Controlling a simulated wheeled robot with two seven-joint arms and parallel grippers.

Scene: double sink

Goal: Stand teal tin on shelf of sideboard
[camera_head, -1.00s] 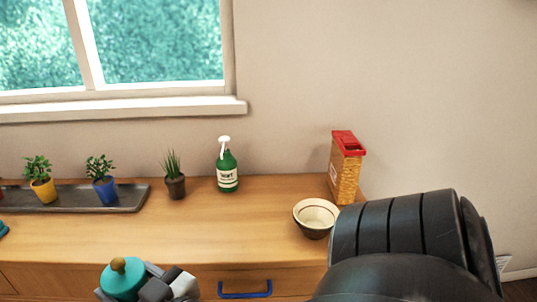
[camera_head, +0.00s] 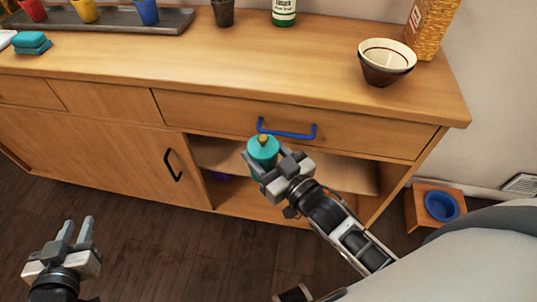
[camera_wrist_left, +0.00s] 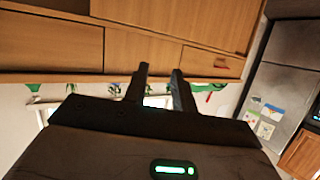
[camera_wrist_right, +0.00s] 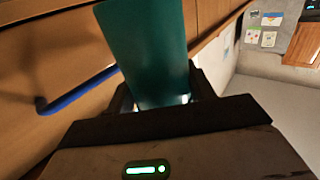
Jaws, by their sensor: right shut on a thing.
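The teal tin (camera_head: 262,151) has a brown knob on top and is held upright in my right gripper (camera_head: 272,166), in front of the sideboard's open shelf bay. The tin also shows large in the right wrist view (camera_wrist_right: 150,50), between the fingers. The sideboard (camera_head: 110,115) is wooden. Its open bay, with a shelf (camera_head: 340,174) inside, lies below the drawer with the blue handle (camera_head: 287,133). My right gripper and the tin hide part of the bay. My left gripper (camera_head: 77,232) is open and empty over the floor at lower left.
On the sideboard top stand a bowl (camera_head: 386,62), a wicker box (camera_head: 430,25), a green bottle (camera_head: 284,10), a tray of pots (camera_head: 110,22) and teal sponges (camera_head: 32,43). A closed door with a black handle (camera_head: 172,165) is left of the bay. A blue bowl (camera_head: 441,206) sits at right.

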